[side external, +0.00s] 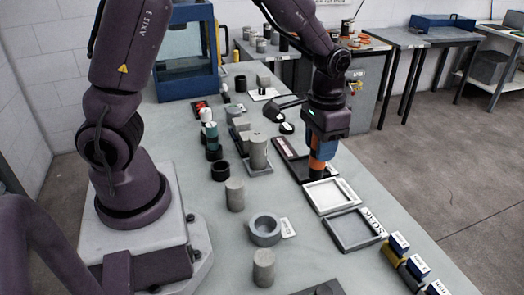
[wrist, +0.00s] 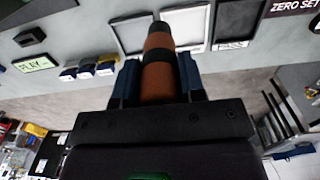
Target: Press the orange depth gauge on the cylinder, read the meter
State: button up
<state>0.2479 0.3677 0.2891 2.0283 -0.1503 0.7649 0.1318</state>
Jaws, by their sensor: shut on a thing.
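My gripper (side external: 323,142) is shut on the orange depth gauge (side external: 317,163), which has a dark band and hangs tip down. In the wrist view the gauge (wrist: 158,83) sits between the two blue fingers. In the side view its dark lower end is near the border of a dark tray and a white-framed tray; I cannot tell whether it touches. Several grey cylinders stand on the table. One cylinder (side external: 258,152) stands on a flat base left of the gauge, others (side external: 235,195) (side external: 263,268) stand nearer the camera. I cannot tell which object is the meter.
The white-framed tray (side external: 350,207) and a grey tray marked SOAK (side external: 338,238) lie along the right edge. A grey ring (side external: 265,218), a black cup (side external: 219,163) and labelled blocks (side external: 398,245) stand nearby. A blue-framed cabinet (side external: 183,88) is behind.

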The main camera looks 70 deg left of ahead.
jog(key=s+a+r+n, duration=0.15)
jog(key=a+n, duration=0.35)
jog(key=a, duration=0.8)
jog(key=r+n, duration=0.1)
jog(key=n, duration=0.3)
send_over(258, 137)
jog(key=shift+f, duration=2.25)
jog(key=shift+f, duration=0.65)
jog(key=shift+r, duration=0.1)
notch_tip(258, 137, up, 7)
dwell(1.0)
